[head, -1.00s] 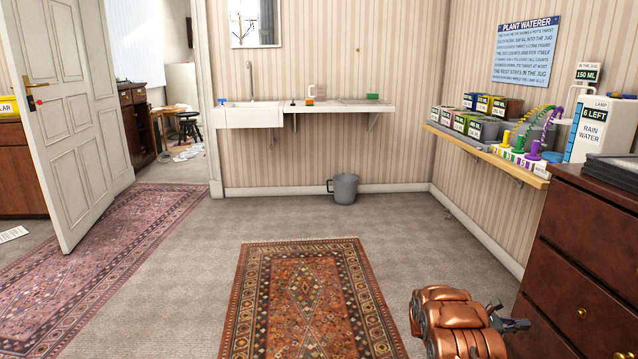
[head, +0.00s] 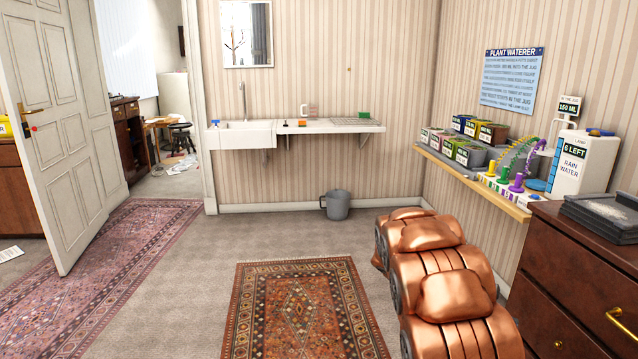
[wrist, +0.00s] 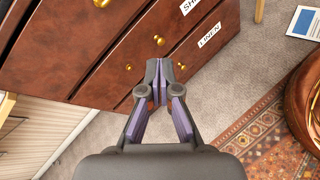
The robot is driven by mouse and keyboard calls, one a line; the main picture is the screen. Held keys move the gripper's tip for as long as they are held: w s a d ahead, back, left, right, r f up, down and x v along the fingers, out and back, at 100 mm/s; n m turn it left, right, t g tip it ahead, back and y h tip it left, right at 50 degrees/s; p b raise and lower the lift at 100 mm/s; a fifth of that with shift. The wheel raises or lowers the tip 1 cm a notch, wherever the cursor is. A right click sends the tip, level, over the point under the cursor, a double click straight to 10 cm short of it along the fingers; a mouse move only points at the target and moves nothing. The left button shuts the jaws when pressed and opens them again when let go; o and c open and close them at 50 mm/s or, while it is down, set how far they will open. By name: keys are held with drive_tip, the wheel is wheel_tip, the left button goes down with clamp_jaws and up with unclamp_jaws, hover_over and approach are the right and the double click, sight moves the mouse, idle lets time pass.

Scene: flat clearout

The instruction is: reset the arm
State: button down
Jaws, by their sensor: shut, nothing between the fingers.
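My gripper (wrist: 159,82) shows in the wrist view with its fingertips together and nothing between them. It points toward the brown drawer fronts (wrist: 115,88) of a chest, which carry brass knobs and white labels; one label reads "LINEN" (wrist: 210,36). I cannot tell whether the fingertips touch the chest. In the head view my copper-coloured arm stands at the right of the patterned rug, and it hides my gripper there.
The dark wooden chest (head: 562,290) stands close to the right of my arm. A wall shelf (head: 470,182) holds pots and the rain water tank (head: 583,163). A grey bucket (head: 337,205) stands by the back wall. The rug (head: 300,305) and carpet are clear; the door (head: 62,130) is open.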

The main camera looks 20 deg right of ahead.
drive_tip(key=s+a+r+m+t+y+p, duration=0.1)
drive_tip(key=s+a+r+y+p, duration=0.2)
drive_tip(key=a, duration=1)
drive_tip(key=s+a+r+m+t+y+p, duration=0.2)
drive_tip(key=s+a+r+y+p, duration=0.2)
drive_tip(key=s+a+r+p, duration=0.6)
drive_tip(key=s+a+r+m+t+y+p, duration=0.2)
drive_tip(key=s+a+r+y+p, duration=0.2)
drive_tip(key=s+a+r+p, duration=0.3)
drive_tip(key=a+r, duration=0.4)
drive_tip(key=a, duration=0.6)
drive_tip(key=shift+s+r+p, duration=0.2)
drive_tip(key=shift+r+p, duration=0.05)
drive_tip(key=shift+p, duration=0.15)
drive_tip(key=shift+a, duration=0.1)
